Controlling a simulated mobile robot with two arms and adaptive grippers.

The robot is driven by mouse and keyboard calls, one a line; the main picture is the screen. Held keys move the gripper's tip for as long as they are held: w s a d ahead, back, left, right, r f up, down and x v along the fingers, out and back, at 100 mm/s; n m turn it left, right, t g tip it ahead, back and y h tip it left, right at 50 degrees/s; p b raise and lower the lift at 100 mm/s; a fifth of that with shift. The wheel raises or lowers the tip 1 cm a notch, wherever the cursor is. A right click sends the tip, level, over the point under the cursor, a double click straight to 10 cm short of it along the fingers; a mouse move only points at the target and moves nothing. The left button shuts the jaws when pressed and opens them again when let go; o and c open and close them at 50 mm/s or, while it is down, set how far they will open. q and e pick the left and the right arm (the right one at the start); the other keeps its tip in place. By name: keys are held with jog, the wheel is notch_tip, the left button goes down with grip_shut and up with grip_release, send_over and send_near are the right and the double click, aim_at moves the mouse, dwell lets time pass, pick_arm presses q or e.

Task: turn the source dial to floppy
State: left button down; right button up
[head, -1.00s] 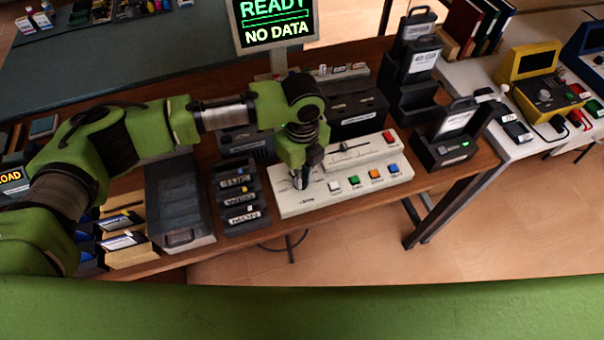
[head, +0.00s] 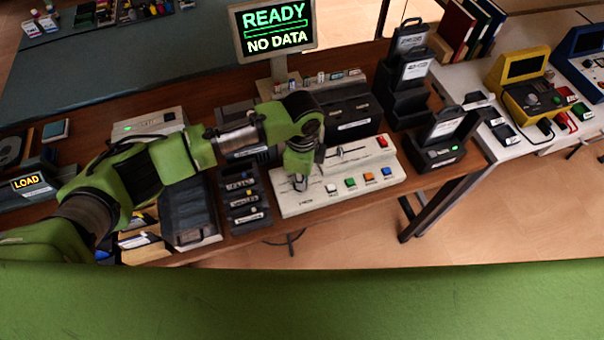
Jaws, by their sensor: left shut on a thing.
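The cream control panel (head: 335,201) lies on the wooden desk, with white, green, orange and blue buttons along its front, a slider at the back and a red button at the back right. My left gripper (head: 299,183) points down at the panel's left end, its fingers at the panel's surface. It is shut on the source dial, which the fingers mostly hide; its pointer and the floppy mark cannot be read. The monitor (head: 272,27) behind reads "READY" and "NO DATA". My right gripper is not in view.
A black rack of labelled cartridges (head: 244,201) stands close left of the panel. A dark cartridge dock (head: 437,150) with a green light stands close right. Black drive units (head: 345,112) stand behind. A yellow console (head: 531,88) is on the white table at right.

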pick_arm(q)
jog(key=shift+n, duration=0.3)
jog(key=c, duration=2.1)
grip_release()
jog(key=shift+r, duration=0.2)
notch_tip(320, 180, up, 12)
jog(key=shift+f, duration=0.15)
